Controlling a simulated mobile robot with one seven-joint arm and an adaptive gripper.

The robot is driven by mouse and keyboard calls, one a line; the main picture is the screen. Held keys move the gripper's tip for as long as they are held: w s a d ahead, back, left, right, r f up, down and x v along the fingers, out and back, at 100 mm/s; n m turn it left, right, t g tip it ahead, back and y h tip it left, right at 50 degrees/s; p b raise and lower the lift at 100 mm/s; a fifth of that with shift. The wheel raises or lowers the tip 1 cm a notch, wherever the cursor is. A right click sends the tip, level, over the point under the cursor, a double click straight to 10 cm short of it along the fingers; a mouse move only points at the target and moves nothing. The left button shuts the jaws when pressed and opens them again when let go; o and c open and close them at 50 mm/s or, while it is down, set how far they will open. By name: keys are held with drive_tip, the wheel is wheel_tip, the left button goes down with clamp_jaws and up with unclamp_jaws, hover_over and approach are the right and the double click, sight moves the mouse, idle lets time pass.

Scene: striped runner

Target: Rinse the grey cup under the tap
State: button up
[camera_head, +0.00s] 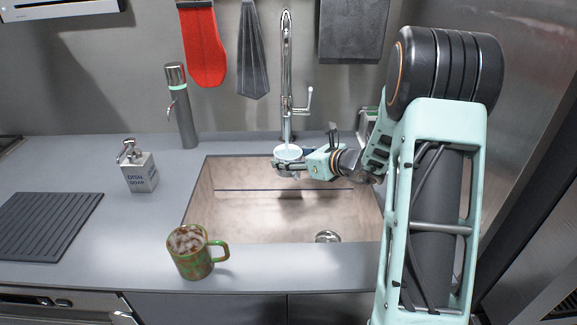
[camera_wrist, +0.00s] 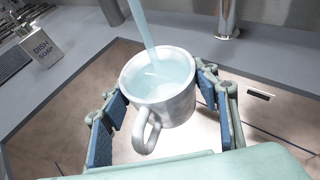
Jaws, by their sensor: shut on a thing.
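The grey cup (camera_wrist: 168,108) is upright between the fingers of my gripper (camera_wrist: 160,118) in the wrist view, its handle toward the palm. A stream of water (camera_wrist: 145,28) falls into it, and pale blue water shows inside. In the head view the cup (camera_head: 288,155) is held above the sink basin (camera_head: 230,192), under the tall chrome tap (camera_head: 286,75). My gripper (camera_head: 290,165) is shut on the cup and reaches in from the right. The far side of the cup is hidden in the wrist view.
A green and brown mug (camera_head: 190,254) with lumpy contents stands at the counter's front edge, left of the basin. A dish soap bottle (camera_head: 138,168), a grey dispenser (camera_head: 181,108) and a ribbed drying mat (camera_head: 45,225) are further left. A red cloth (camera_head: 203,45) hangs behind.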

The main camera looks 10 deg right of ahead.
drive_tip(key=shift+d, duration=0.1)
idle(0.3)
drive_tip(key=shift+s+d, duration=0.3)
drive_tip(key=shift+s, duration=0.05)
drive_tip(key=shift+w+a, duration=0.1)
drive_tip(key=shift+w+a+r+b, duration=0.1)
drive_tip(key=shift+w+a+b, duration=0.25)
drive_tip(key=shift+b, duration=0.05)
drive_tip(key=shift+s+d, duration=0.1)
idle(0.3)
drive_tip(key=shift+s+d, duration=0.3)
drive_tip(key=shift+d, duration=0.05)
drive_tip(key=shift+w+a, duration=0.1)
drive_tip(key=shift+a, duration=0.05)
drive_tip(key=shift+w+a+b, duration=0.3)
drive_tip(key=shift+a+b, duration=0.05)
